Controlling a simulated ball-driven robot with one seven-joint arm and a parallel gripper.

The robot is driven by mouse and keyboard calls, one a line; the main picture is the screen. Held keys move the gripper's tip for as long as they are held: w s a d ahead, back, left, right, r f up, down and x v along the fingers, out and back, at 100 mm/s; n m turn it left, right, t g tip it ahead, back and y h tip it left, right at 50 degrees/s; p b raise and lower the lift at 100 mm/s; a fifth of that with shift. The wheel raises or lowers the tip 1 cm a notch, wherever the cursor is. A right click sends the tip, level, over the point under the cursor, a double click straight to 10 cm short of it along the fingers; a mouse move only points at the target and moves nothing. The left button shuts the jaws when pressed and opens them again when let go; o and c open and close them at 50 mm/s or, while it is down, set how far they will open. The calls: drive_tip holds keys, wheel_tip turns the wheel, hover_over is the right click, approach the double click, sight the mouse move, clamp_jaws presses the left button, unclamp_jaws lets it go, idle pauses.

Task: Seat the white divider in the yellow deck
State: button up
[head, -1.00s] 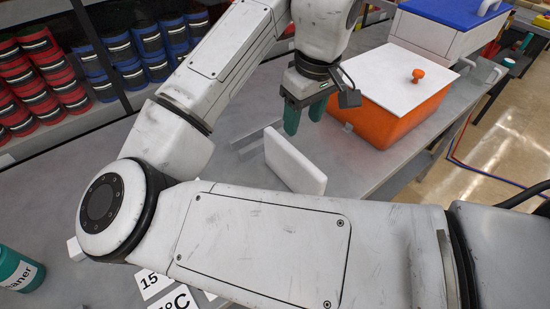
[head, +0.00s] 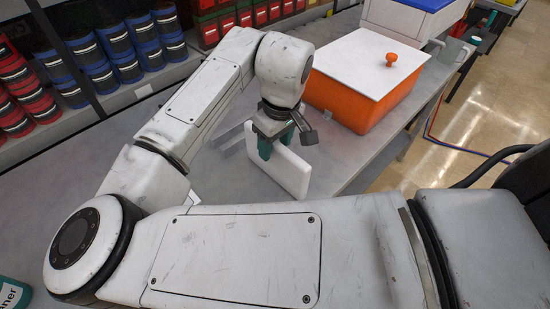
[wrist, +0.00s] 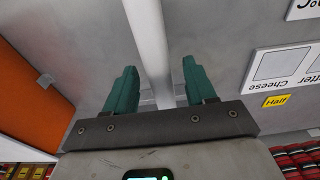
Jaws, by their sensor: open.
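The white divider (head: 288,172) is a thin white panel standing on edge on the grey table in the head view. My gripper (head: 275,146) is open at its upper edge, with teal fingers pointing down. In the wrist view the divider (wrist: 148,38) runs as a white strip between the two open fingers of my gripper (wrist: 160,88), with gaps visible on both sides. The yellow deck is not visible in any view.
An orange bin (head: 345,105) with a white lid (head: 366,62) and an orange knob stands right of the divider. Shelves of red and blue containers (head: 120,50) line the back left. Printed labels (wrist: 288,66) lie right in the wrist view. My arm hides much of the near table.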

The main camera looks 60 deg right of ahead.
drive_tip(key=shift+f, duration=0.25)
drive_tip(key=shift+c, duration=0.4)
clamp_jaws()
